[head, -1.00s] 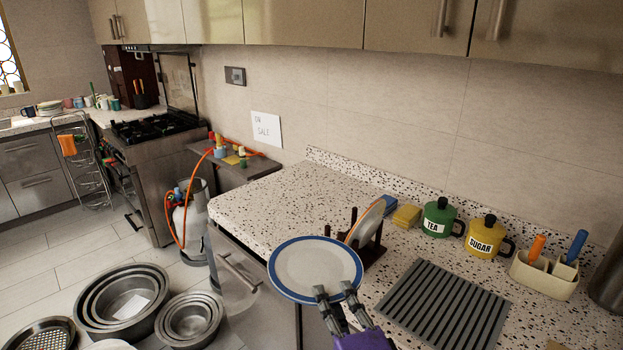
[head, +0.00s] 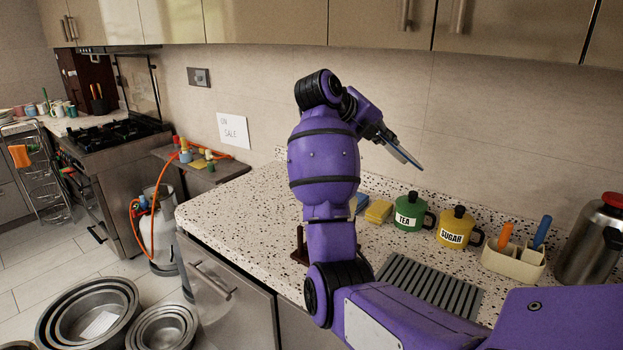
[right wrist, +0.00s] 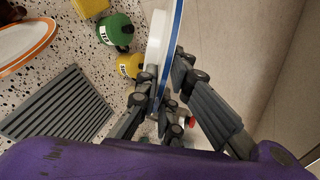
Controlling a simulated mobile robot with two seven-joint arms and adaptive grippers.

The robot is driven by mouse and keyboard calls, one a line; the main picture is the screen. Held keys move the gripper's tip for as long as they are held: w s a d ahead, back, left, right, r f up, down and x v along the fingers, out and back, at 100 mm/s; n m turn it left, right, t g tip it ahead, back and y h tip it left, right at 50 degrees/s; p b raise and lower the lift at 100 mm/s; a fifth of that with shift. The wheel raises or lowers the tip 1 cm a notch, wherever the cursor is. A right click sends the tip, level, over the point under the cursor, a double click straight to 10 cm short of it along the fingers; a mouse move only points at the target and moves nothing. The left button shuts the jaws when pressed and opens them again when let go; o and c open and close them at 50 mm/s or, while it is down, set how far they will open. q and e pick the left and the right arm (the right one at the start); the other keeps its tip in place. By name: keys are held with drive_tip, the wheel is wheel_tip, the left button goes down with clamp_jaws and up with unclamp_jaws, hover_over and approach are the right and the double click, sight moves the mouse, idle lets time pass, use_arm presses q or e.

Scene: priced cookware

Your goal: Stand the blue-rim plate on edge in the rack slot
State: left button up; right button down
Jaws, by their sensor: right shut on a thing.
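My right gripper (head: 378,132) is raised above the counter and shut on the blue-rim plate (head: 405,152). The plate shows nearly edge-on in the head view. In the right wrist view the plate (right wrist: 160,50) stands edge-on between the fingers of the gripper (right wrist: 160,92), its blue rim along one side. My right arm hides most of the wooden rack; only a dark piece of the rack (head: 301,243) shows at the arm's left. An orange-rim plate (right wrist: 28,45) shows at the left of the right wrist view. The rack slot is hidden. My left gripper is not in view.
On the speckled counter (head: 240,205) stand a blue and a yellow sponge (head: 378,211), green tea (head: 409,212) and yellow sugar (head: 457,227) canisters, a caddy (head: 514,260) and a metal flask (head: 590,245). A grey ribbed mat (head: 435,285) lies in front. The counter's left part is clear.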

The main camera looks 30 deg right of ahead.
drive_tip(key=d+m+g, duration=0.1)
drive_tip(key=m, duration=0.1)
drive_tip(key=d+r+m+g+y, duration=0.1)
drive_tip(key=shift+w+d+m+g, duration=0.2)
drive_tip(key=shift+d+m+g, duration=0.05)
drive_tip(key=shift+m+g, duration=0.15)
drive_tip(key=shift+w+d+m+g+y, duration=0.15)
drive_tip(key=shift+d+m+g+y, duration=0.15)
drive_tip(key=shift+m+y, duration=0.35)
drive_tip(key=shift+w+m+y, duration=0.2)
drive_tip(key=shift+m+y, duration=0.05)
drive_tip(key=shift+m, duration=0.6)
drive_tip(key=w+a+m+t+y+b, duration=0.1)
drive_tip(key=w+a+m+y, duration=0.15)
drive_tip(key=a, duration=0.45)
drive_tip(key=w+a+m+t+y, duration=0.1)
drive_tip(key=w+a+m, duration=0.1)
drive_tip(key=w+a, duration=0.35)
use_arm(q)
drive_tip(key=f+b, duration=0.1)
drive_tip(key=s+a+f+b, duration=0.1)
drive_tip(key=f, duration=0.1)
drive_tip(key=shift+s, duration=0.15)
use_arm(e)
drive_tip(key=a+f+t, duration=0.1)
drive_tip(key=a+f, duration=0.3)
drive_tip(key=f, duration=0.8)
drive_tip(key=shift+s+a, duration=0.35)
drive_tip(key=shift+s, duration=0.05)
